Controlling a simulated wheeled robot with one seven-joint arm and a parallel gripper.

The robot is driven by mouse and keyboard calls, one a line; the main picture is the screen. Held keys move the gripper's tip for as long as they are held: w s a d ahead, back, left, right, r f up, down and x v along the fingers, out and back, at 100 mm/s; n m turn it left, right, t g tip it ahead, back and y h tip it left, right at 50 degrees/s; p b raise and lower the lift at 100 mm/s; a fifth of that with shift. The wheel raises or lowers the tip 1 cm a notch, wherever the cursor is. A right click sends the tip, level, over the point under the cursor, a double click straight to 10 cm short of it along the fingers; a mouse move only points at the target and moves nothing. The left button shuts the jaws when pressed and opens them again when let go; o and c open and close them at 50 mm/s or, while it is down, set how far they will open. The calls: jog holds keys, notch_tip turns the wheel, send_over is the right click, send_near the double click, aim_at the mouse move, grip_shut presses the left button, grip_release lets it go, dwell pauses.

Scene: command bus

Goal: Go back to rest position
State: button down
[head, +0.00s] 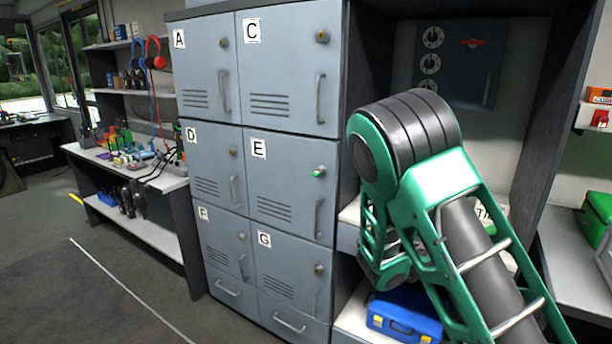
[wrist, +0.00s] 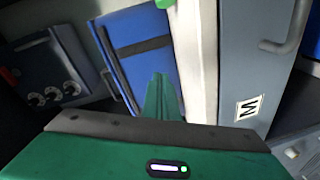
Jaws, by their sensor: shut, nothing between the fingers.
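My green and black arm (head: 440,190) is folded in front of the open bay at the right in the head view. My gripper (wrist: 160,82) shows in the wrist view as a green finger shape beyond its green body, shut and empty. It points toward a blue panel or case (wrist: 143,50) with a dark band; whether it touches this I cannot tell. In the head view the gripper itself cannot be made out behind the arm.
Grey lockers (head: 288,175) stand left of my arm; door E has a green-marked lock (head: 319,172). A blue case (head: 405,314) lies low in the bay. A door marked M (wrist: 250,106) is close on the right in the wrist view. Open floor (head: 90,290) lies at left.

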jog(key=s+d+m+g, duration=0.1)
jog(key=s+d+m, duration=0.1)
jog(key=d, duration=0.2)
jog(key=s+d+m+g+h, duration=0.1)
jog(key=s+d+m+g, duration=0.1)
jog(key=s+d, duration=0.1)
jog(key=s+d+m+g+h, duration=0.1)
jog(key=s+d+m+g, duration=0.1)
jog(key=d, duration=0.3)
jog(key=shift+s, duration=0.6)
jog(key=s+d+f+m+g+y, duration=0.15)
jog(key=s+d+m+g, duration=0.4)
jog(key=s, duration=0.75)
jog(key=s+a+r+m+g+y, duration=0.1)
jog(key=s+a+y, duration=0.1)
jog(key=s, duration=0.7)
jog(key=s+a+r+m+g+y, duration=0.1)
jog(key=s+a+g+y, duration=0.1)
jog(key=s+a, duration=0.3)
jog(key=s+a+r+m+g+y, duration=0.1)
jog(key=s+a+y, duration=0.2)
jog(key=s, duration=1.1)
jog(key=shift+a+r+y, duration=0.15)
jog(key=shift+a+y, duration=0.25)
jog(key=shift+y, duration=0.15)
